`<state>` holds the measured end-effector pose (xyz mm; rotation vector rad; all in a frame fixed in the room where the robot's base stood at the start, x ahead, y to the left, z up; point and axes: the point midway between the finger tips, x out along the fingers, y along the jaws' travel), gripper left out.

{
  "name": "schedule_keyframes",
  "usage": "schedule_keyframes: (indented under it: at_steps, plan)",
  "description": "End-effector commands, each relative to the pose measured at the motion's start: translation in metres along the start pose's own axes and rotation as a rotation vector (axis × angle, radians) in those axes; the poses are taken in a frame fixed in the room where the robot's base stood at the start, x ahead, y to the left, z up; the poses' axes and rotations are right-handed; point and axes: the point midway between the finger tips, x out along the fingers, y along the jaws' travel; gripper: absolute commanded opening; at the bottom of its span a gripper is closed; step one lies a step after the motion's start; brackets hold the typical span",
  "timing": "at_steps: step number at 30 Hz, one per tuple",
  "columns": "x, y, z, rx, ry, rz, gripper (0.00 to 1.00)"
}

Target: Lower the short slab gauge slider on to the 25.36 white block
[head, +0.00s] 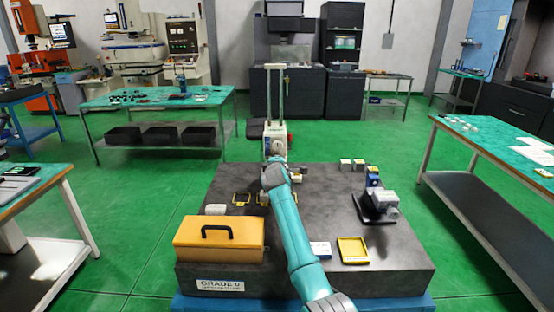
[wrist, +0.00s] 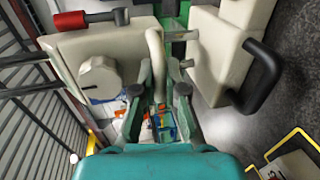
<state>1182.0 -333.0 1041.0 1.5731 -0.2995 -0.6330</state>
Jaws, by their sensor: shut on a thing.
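In the head view the gauge (head: 275,95) has two tall upright columns at the back edge of the dark slab (head: 200,265). Its cream slider (head: 275,141) with a round dial sits low on them. My gripper (head: 274,163) is in front of it, partly hidden by my arm. In the wrist view, a cream slider body with a round knob (wrist: 98,78) and red-tipped lever fills the upper left. My gripper (wrist: 159,90) is shut on a curved cream bar of the slider. Two white blocks (head: 352,165) stand at the slab's back right; their markings are unreadable.
A yellow box (head: 218,241) with a black handle stands at the front left. A yellow tray (head: 353,251) lies at the front right. A grey device (head: 380,203) is at the right. Yellow frames (head: 241,199) lie left of my arm. A black handle (wrist: 266,77) is close right.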

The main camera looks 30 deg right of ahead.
Motion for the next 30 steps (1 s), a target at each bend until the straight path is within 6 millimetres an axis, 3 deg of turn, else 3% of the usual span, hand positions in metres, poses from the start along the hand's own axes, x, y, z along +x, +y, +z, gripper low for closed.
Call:
schedule_keyframes:
  at_steps: [2,3,4,20,30]
  plan:
    - [0.001,-0.008,0.000,-0.001,-0.001,-0.013,0.00]
    - [0.001,-0.008,0.000,-0.002,-0.001,-0.013,0.18]
    - [0.001,-0.008,0.000,-0.002,-0.001,-0.014,0.23]
    - [-0.004,-0.005,0.000,-0.001,-0.001,-0.008,0.23]
    - [-0.047,-0.005,-0.001,0.000,0.001,-0.007,0.23]
